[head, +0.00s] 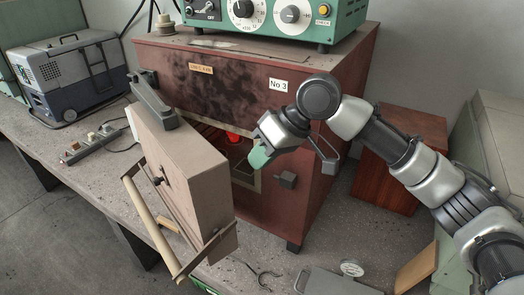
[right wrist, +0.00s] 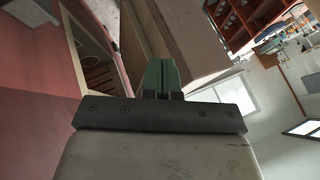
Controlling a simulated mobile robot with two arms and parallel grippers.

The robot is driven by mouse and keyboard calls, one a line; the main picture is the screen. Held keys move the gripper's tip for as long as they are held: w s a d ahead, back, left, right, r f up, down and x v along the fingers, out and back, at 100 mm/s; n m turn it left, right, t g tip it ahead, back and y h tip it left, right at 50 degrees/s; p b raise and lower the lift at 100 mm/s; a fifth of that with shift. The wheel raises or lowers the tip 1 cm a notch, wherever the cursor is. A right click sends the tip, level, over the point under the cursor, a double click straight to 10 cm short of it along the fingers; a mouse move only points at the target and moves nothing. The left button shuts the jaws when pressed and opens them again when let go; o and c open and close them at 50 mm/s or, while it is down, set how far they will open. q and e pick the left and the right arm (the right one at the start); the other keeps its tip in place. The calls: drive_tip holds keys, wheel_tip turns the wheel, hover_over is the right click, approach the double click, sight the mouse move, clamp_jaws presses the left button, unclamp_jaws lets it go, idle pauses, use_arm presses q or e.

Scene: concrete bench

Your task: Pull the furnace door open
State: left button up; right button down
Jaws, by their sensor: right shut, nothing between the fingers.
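The furnace (head: 200,90) is a reddish-brown box on the bench in the head view. Its thick beige door (head: 188,165) is swung partly open toward the left front. A long bar handle (head: 150,225) runs along the door's outer face. Inside the opening there is a red glow (head: 233,137). My right gripper (head: 258,158) is shut and empty at the furnace opening, between the door's inner side and the furnace front. In the right wrist view its green fingers (right wrist: 162,75) are together, with the door (right wrist: 190,45) just beyond. My left gripper is not in view.
A green control unit (head: 285,18) stands on the furnace. A blue-grey case (head: 70,75) and a power strip (head: 92,145) are at left. A red-brown box (head: 400,160) is at right. Tongs (head: 262,274) and a grey plate (head: 335,283) lie near the front edge.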

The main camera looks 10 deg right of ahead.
drive_tip(key=p+x, duration=0.1)
drive_tip(key=x, duration=0.5)
drive_tip(key=shift+a+f, duration=0.2)
drive_tip(key=shift+f, duration=0.05)
